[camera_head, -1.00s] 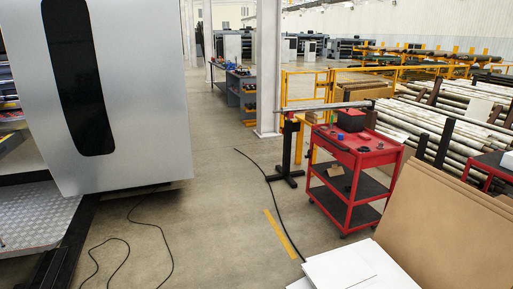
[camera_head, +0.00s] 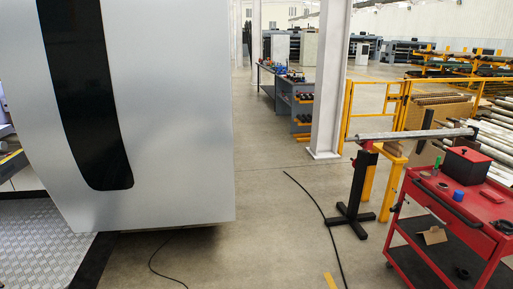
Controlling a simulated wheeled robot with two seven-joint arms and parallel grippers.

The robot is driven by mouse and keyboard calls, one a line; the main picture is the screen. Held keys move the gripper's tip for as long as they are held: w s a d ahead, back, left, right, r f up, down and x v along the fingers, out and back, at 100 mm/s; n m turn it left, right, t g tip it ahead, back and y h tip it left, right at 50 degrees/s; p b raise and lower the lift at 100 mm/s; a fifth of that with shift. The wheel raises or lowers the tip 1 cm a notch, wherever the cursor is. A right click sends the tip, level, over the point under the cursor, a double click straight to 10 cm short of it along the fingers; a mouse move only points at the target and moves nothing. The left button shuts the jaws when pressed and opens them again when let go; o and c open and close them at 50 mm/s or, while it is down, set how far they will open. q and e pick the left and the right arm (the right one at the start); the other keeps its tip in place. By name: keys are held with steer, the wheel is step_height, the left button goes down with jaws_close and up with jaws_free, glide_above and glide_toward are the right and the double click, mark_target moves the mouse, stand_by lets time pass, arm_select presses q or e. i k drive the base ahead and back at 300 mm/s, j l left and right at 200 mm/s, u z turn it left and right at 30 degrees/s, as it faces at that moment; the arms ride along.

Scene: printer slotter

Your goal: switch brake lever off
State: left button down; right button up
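No brake lever can be made out in the head view. A large grey machine housing (camera_head: 185,120) with a dark rounded window (camera_head: 85,95) fills the left side. A metal shaft (camera_head: 415,134) lies across a black and red stand (camera_head: 352,200) at the right, close to the yellow railing. Neither of my grippers is in view.
A red tool cart (camera_head: 455,215) with a red box (camera_head: 466,165) stands at the lower right. A white column (camera_head: 328,90) and a grey workbench (camera_head: 285,95) are farther back. Black cables lie on the floor (camera_head: 265,220), which is otherwise clear in the middle. Yellow railings (camera_head: 380,86) stand behind the shaft.

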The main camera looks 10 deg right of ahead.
mark_target(394, 209)
steer(key=i+z, duration=0.3)
steer(key=i, duration=0.3)
steer(key=i+j+z, duration=0.1)
steer(key=i+z, duration=0.2)
steer(key=i, duration=0.25)
steer(key=i+j+z, duration=0.25)
steer(key=i, duration=0.3)
steer(key=i+l+z, duration=0.15)
steer(key=i+z, duration=0.5)
steer(key=z, duration=0.2)
steer(key=i+z, duration=0.4)
steer(key=i+l+z, duration=0.1)
steer(key=i, duration=0.3)
steer(key=i+l+z, duration=0.15)
steer(key=i, duration=0.3)
steer(key=l, duration=0.1)
